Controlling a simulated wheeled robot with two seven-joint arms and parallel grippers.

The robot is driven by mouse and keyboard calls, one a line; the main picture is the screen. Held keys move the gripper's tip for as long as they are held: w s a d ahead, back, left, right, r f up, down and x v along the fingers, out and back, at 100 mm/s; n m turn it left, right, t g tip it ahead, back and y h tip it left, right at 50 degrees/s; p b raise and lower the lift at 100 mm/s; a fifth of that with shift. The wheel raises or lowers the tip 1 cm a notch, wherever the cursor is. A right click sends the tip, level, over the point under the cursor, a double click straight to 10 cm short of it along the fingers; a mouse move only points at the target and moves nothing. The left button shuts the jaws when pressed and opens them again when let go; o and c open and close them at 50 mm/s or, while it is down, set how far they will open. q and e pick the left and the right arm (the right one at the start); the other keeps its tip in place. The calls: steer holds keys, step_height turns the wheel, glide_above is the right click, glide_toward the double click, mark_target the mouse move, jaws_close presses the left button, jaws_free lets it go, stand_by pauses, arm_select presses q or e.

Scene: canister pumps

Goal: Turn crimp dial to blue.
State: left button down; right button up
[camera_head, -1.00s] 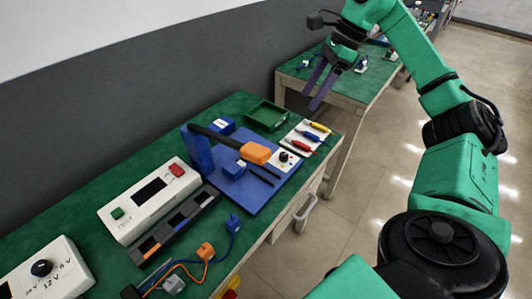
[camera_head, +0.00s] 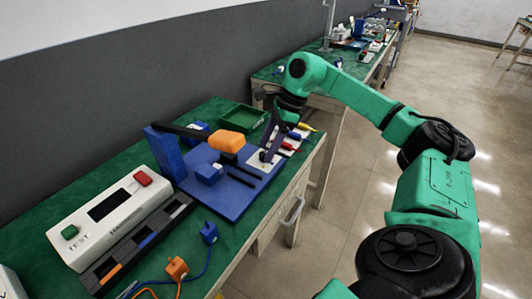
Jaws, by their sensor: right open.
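The crimp dial is a small black knob on a white plate (camera_head: 256,165) at the right end of the blue crimp press base (camera_head: 232,203). My right gripper (camera_head: 267,152) points down at this plate with its dark purple fingers open. The fingertips are at or just above the dial and largely hide it. I cannot tell whether they touch it or which colour it points to. The press has a blue upright (camera_head: 166,153) and a black lever with an orange handle (camera_head: 227,141). My left gripper is not in view.
A green tray (camera_head: 243,117) stands behind the press. Yellow, blue and red-handled tools (camera_head: 291,147) lie close to my right gripper. A white tester (camera_head: 112,219) and a dark sectioned tray (camera_head: 137,244) are to the left. Blue (camera_head: 209,233) and orange (camera_head: 177,268) plugs with cables lie in front.

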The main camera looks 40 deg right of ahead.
steer(key=shift+x, duration=0.8)
steer(key=shift+r, duration=0.1)
jaws_close()
